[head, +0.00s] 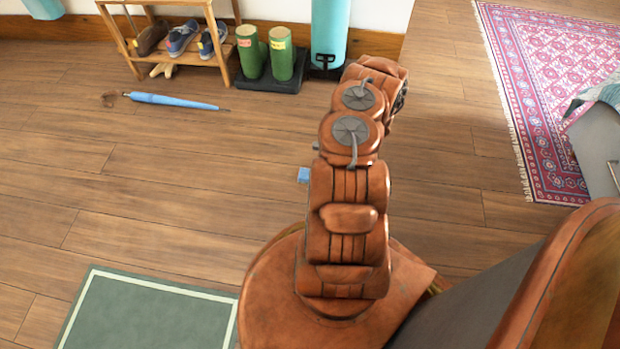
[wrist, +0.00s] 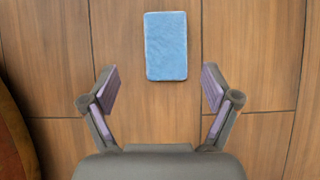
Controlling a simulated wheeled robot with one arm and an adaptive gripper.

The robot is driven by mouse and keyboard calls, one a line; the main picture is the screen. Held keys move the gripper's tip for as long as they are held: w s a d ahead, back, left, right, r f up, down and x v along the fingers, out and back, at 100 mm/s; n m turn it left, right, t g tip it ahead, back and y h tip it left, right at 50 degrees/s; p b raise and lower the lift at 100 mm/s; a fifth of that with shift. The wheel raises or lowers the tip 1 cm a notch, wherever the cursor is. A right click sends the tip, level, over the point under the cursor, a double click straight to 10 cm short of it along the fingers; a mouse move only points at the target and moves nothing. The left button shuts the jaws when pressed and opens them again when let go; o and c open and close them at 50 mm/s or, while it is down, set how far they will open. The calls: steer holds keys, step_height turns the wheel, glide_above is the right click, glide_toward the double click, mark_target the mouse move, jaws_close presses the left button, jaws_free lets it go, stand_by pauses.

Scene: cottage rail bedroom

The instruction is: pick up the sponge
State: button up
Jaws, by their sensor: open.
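The sponge (wrist: 166,46) is a light blue rectangular block lying flat on the wooden floor. In the wrist view it is at the top, a little right of the middle. My gripper (wrist: 158,88) is open and empty, its two fingers spread wide. In that view the sponge appears beyond the fingertips, between their lines, with no finger touching it. In the head view only a small blue corner of the sponge (head: 303,175) shows at the left of my arm, which hides the rest. My gripper is hidden behind the arm in the head view.
A blue closed umbrella (head: 172,101) lies on the floor at the left. Green boots (head: 282,52) stand on a dark tray by a wooden shoe rack (head: 128,45). A green mat (head: 150,315) is at lower left, a red patterned rug (head: 550,85) at right. Floor around the sponge is clear.

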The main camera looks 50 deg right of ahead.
mark_target(308, 174)
steer(key=shift+w+d+b+x, duration=0.15)
steer(key=shift+b+x, duration=0.6)
steer(key=shift+x, duration=0.95)
steer(key=shift+w+d+b+x, duration=0.15)
steer(key=shift+b+x, duration=0.6)
steer(key=shift+x, duration=1)
steer(key=shift+r, duration=0.1)
steer(key=c, duration=1.1)
steer(key=shift+r+p, duration=0.3)
steer(key=shift+r, duration=0.2)
step_height(308, 174, up, 3)
steer(key=shift+w+p, duration=0.1)
steer(key=shift+p, duration=0.7)
steer(key=s+a+p, duration=0.1)
steer(key=s+a, duration=0.1)
steer(key=s, duration=0.2)
steer(key=s+a+p, duration=0.1)
steer(key=s+a, duration=0.2)
steer(key=s, duration=0.2)
steer(key=s+a+r+p, duration=0.1)
steer(key=s+a+p, duration=0.1)
steer(key=s, duration=0.3)
steer(key=shift+a, duration=0.6)
